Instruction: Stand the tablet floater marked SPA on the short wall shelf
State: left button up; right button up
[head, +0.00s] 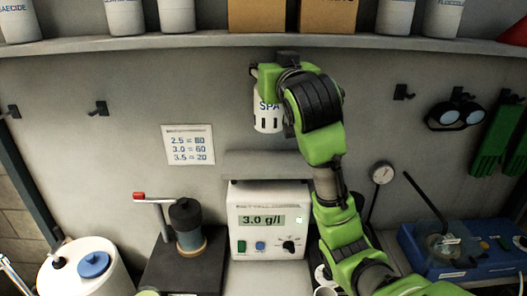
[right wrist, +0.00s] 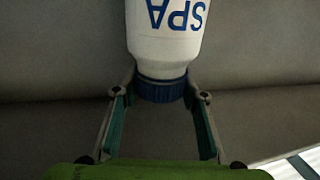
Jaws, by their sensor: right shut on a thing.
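The floater marked SPA (head: 267,118) is white with blue lettering and dark slots near its lower end. In the head view it hangs upright in front of the back wall, above the short wall shelf (head: 262,162), with a gap between them. My right gripper (head: 268,70) is at the floater's top. The right wrist view shows my right gripper (right wrist: 160,94) shut on the blue cap of the floater (right wrist: 165,35). The short shelf is a bare grey ledge above the meter box. My right arm hides its right end. My left gripper is not in view.
A long upper shelf (head: 200,41) with bottles and boxes runs above the floater. A meter box (head: 268,220) reading 3.0 g/l stands below the short shelf. A card (head: 188,144) is at left. Goggles (head: 456,114) and green gloves (head: 495,140) hang at right.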

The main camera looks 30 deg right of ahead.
aim_at(272, 111)
jog(key=shift+w+d, duration=0.15)
jog(key=shift+w, duration=0.1)
jog(key=shift+w+f, duration=0.1)
jog(key=shift+f, duration=0.25)
jog(key=f, duration=0.2)
jog(key=s+f, duration=0.1)
jog(key=f, duration=0.1)
jog(key=shift+s+p, duration=0.15)
jog(key=shift+p, duration=0.25)
jog(key=shift+f, duration=0.2)
jog(key=f, duration=0.3)
jog(key=shift+w+f, duration=0.15)
jog(key=shift+w, duration=0.2)
jog(key=shift+s+f, duration=0.15)
jog(key=shift+f, duration=0.5)
jog(key=o, duration=1.6)
jog(key=shift+c, duration=0.2)
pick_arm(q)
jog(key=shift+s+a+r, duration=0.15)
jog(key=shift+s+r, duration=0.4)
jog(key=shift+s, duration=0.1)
pick_arm(e)
jog(key=shift+r, duration=0.1)
pick_arm(q)
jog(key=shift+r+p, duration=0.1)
jog(key=shift+p, duration=0.2)
